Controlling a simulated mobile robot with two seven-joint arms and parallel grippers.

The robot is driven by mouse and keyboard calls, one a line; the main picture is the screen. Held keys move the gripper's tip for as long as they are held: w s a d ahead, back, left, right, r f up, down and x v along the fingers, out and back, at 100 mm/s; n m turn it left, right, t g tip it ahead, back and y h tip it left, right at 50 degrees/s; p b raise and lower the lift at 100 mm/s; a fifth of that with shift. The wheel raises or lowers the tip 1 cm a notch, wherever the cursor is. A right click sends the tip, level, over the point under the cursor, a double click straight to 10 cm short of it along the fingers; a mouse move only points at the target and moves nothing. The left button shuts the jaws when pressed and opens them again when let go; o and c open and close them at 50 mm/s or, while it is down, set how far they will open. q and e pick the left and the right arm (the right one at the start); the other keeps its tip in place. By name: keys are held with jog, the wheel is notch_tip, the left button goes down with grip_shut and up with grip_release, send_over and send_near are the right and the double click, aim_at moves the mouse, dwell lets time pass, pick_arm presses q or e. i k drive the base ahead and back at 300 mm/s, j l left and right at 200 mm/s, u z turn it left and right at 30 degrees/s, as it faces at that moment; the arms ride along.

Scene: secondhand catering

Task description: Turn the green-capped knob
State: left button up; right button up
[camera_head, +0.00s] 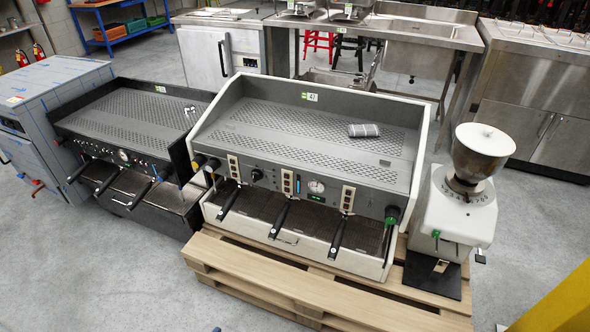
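A dark round knob with green on it (391,217) sits at the right end of the front panel of the grey and white espresso machine (300,160). The green part shows at its lower side; its exact turn cannot be told. A second knob with a yellow part (199,160) is at the panel's left end. A black dial (256,175) is nearer the panel's middle. Several black-handled portafilters stick out below the panel. Neither of my grippers is in view, and nothing covers the knobs.
The machine stands on a wooden pallet (290,290) beside a white grinder (462,205) with a green-tipped lever. A black espresso machine (125,135) is close on the left. A yellow shape (560,305) fills the bottom right corner. Grey floor in front is clear.

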aim_at(392, 212)
jog(key=i+j+z, duration=0.5)
jog(key=j+z, duration=0.2)
jog(key=j, duration=0.1)
